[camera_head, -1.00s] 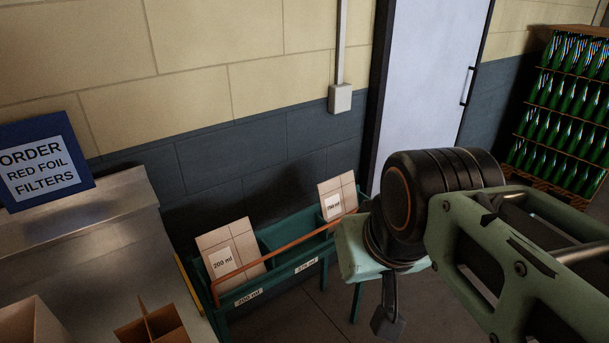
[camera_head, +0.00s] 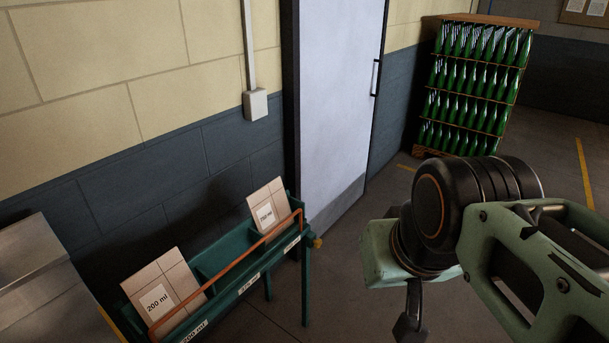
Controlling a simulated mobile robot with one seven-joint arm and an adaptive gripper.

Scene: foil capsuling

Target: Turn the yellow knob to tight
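A small yellow knob (camera_head: 317,242) shows at the right end of the green rack (camera_head: 307,285), beside the end of its orange-brown rail. It is too small to tell its setting or any marking. My arm reaches in from the right, with a pale green link and a black joint. My gripper (camera_head: 409,325) is the dark part hanging below the arm at the bottom edge. It is to the right of the knob in the picture and apart from it. Its fingers are cut off or too dark to read.
The rack holds cartons labelled 200 ml (camera_head: 160,290) and 750 ml (camera_head: 266,207). A metal counter (camera_head: 35,260) stands at left. A pale door (camera_head: 338,100) is behind the rack. A crate of green bottles (camera_head: 470,85) stands at back right. The floor between rack and crate is clear.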

